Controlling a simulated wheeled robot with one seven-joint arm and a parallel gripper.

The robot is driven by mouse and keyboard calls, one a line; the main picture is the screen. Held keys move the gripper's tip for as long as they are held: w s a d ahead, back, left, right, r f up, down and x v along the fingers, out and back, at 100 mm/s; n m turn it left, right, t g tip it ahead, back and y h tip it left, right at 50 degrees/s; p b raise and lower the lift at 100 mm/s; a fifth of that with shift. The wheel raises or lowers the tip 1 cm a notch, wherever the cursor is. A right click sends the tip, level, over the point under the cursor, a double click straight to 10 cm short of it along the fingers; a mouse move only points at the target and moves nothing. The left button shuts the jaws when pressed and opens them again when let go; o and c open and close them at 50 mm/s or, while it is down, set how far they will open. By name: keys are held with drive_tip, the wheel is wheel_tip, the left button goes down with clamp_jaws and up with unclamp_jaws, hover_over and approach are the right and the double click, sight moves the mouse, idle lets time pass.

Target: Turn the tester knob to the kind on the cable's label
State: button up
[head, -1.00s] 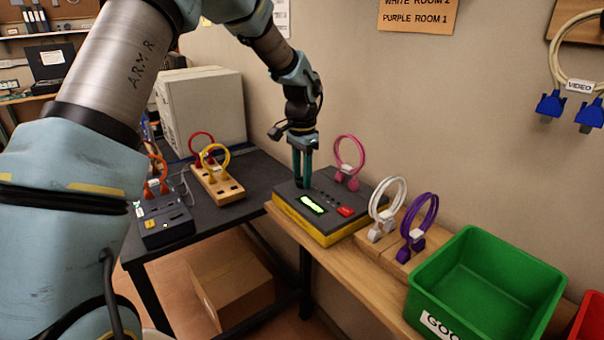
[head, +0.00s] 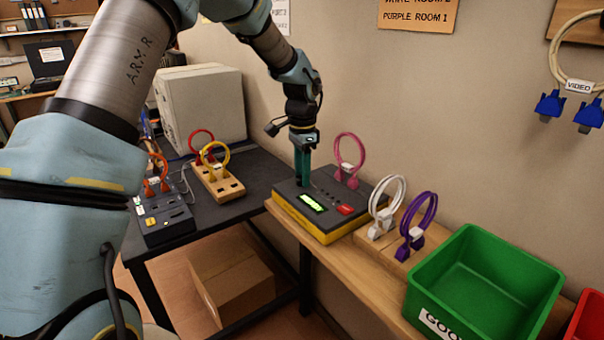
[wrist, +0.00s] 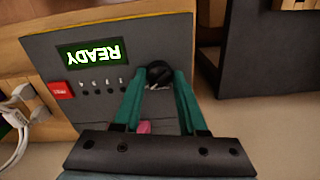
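The tester (head: 290,205) is a dark box with a yellow lower body on the wooden bench. Its green screen (wrist: 90,53) reads READY, upside down in the wrist view. A black round knob (wrist: 160,72) sits on its top. My gripper (head: 302,182) points down at it, with the teal fingertips on either side of the knob and seemingly touching it. The fingers hide the knob in the head view. A pink cable (head: 349,150) stands in a loop at the tester's back; its white label (head: 347,166) is too small to read. Some pink shows between my fingers (wrist: 143,127).
A red button (wrist: 61,90) and several small switches or lights lie beside the screen. White (head: 388,195) and purple (head: 420,215) cables stand on a wooden block to the right, then a green bin (head: 490,285). Red and yellow cables stand on the dark table at left.

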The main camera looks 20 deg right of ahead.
drive_tip(key=o, duration=0.4)
drive_tip(key=shift+r, duration=0.1)
wheel_tip(320, 180, up, 11)
drive_tip(key=b, duration=0.2)
drive_tip(key=shift+b, duration=0.35)
drive_tip(key=shift+f, duration=0.2)
drive_tip(key=a+f+n, duration=0.2)
drive_tip(key=a+n, duration=0.2)
drive_tip(key=a, duration=0.5)
drive_tip(key=a+f+n, duration=0.2)
drive_tip(key=a+n, duration=0.1)
drive_tip(key=a, duration=0.6)
drive_tip(key=s+a+f+n, duration=0.1)
drive_tip(key=s+a+n, duration=0.2)
drive_tip(key=a, duration=0.3)
drive_tip(key=s+a+f+n+t, duration=0.1)
drive_tip(key=s+a+f+n, duration=0.1)
drive_tip(key=a, duration=0.4)
drive_tip(key=s+a+f+n, duration=0.1)
drive_tip(key=s+a+n, duration=0.4)
drive_tip(key=a, duration=0.2)
drive_tip(key=shift+s+a+f+t, duration=0.1)
drive_tip(key=shift+s+f+t, duration=0.2)
drive_tip(key=shift+s, duration=0.05)
